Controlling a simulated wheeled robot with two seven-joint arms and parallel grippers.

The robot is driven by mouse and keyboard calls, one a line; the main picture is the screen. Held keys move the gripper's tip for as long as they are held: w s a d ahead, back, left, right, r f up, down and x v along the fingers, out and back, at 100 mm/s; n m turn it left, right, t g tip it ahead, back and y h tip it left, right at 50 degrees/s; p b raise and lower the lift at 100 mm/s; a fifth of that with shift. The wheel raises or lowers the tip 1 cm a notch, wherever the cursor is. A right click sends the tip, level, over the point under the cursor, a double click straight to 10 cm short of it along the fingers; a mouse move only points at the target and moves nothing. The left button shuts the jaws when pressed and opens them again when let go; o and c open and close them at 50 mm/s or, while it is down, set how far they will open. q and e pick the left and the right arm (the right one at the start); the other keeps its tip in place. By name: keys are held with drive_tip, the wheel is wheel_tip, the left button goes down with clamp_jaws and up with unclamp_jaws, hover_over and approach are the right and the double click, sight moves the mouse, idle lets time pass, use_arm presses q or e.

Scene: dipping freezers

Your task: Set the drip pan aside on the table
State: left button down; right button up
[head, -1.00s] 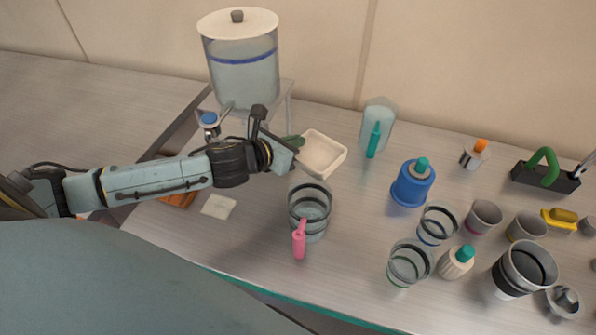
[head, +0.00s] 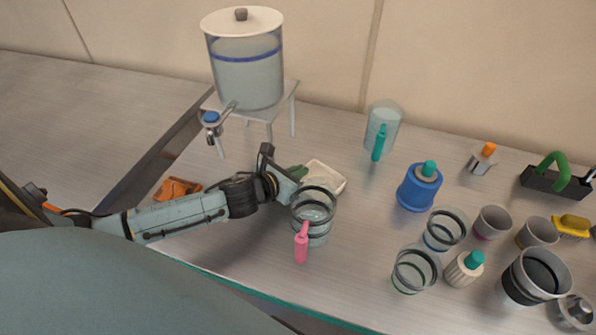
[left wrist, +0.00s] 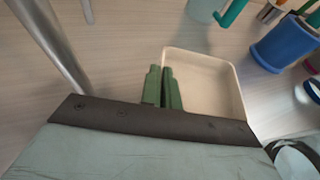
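The drip pan (head: 327,177) is a shallow cream tray near the middle of the table, behind the clear jug with the pink handle. My left gripper (head: 294,172) is at the pan's left side. Its green fingers (left wrist: 162,88) are close together, with the pan's left wall between them. The pan is low over the table; I cannot tell if it touches. My right gripper is not in view.
The clear jug (head: 313,228) stands close in front of the pan. The drink dispenser (head: 245,75) on its white stand (head: 285,93) is at the back left. A teal-handled jug (head: 384,128) and blue bottle (head: 420,190) stand to the right, with several cups beyond.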

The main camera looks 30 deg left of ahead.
use_arm(q)
drive_tip(key=c, duration=1.6)
unclamp_jaws()
drive_tip(key=shift+f, duration=0.1)
drive_tip(key=shift+c, duration=0.2)
drive_tip(key=shift+r, duration=0.25)
drive_tip(key=shift+s, duration=0.35)
drive_tip(key=p+v, duration=0.1)
drive_tip(key=v, duration=1)
drive_tip(key=shift+s+r, duration=0.1)
drive_tip(key=shift+r, duration=0.1)
